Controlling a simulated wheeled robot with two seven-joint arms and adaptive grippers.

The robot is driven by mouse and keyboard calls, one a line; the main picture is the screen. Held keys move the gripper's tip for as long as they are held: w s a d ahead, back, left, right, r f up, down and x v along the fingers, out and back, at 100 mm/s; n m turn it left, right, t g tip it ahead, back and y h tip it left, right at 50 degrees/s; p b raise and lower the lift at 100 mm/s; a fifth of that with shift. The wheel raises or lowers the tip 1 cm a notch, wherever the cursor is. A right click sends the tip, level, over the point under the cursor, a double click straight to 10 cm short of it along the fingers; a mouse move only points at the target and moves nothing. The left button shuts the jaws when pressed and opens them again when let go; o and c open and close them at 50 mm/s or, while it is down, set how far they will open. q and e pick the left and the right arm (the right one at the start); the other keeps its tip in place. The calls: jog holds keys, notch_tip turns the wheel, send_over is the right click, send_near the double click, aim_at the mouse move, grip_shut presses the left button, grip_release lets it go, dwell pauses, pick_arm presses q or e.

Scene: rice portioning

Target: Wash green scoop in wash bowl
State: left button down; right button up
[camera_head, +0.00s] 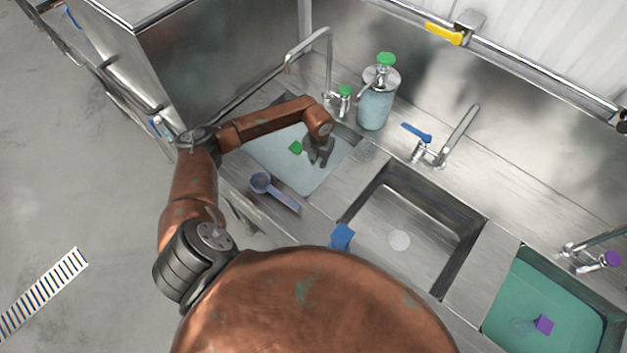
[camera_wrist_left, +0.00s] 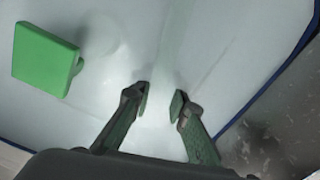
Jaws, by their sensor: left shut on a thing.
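The wash bowl (camera_head: 268,150) is the left sink basin, holding pale, whitish-blue water; its water also fills most of the left wrist view (camera_wrist_left: 215,40). The green scoop shows mainly as a green block (camera_head: 295,147), low over or in that water, also at the left of the wrist view (camera_wrist_left: 45,60). A faint see-through shape lies beside the block; its outline is hard to tell. My left gripper (camera_head: 318,160) points down into the basin, right of the green block. Its fingertips (camera_wrist_left: 160,105) are a small gap apart; the part held between them is not clear. My right gripper is not in view.
A blue-violet scoop (camera_head: 278,193) lies on the counter's front edge, and a blue block (camera_head: 342,237) sits farther right. The middle sink (camera_head: 385,215) has no water. The right basin (camera_head: 505,310) holds green water and a purple block (camera_head: 543,324). A soap dispenser (camera_head: 375,105) and taps (camera_head: 328,70) stand behind.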

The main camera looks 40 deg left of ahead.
aim_at(318, 169)
pick_arm(q)
notch_tip(318, 169, up, 7)
jog(key=p, duration=0.4)
jog(key=shift+f, duration=0.15)
notch_tip(318, 169, up, 13)
jog(key=p, duration=0.8)
dwell(0.4)
jog(key=shift+d, duration=0.1)
dwell(0.8)
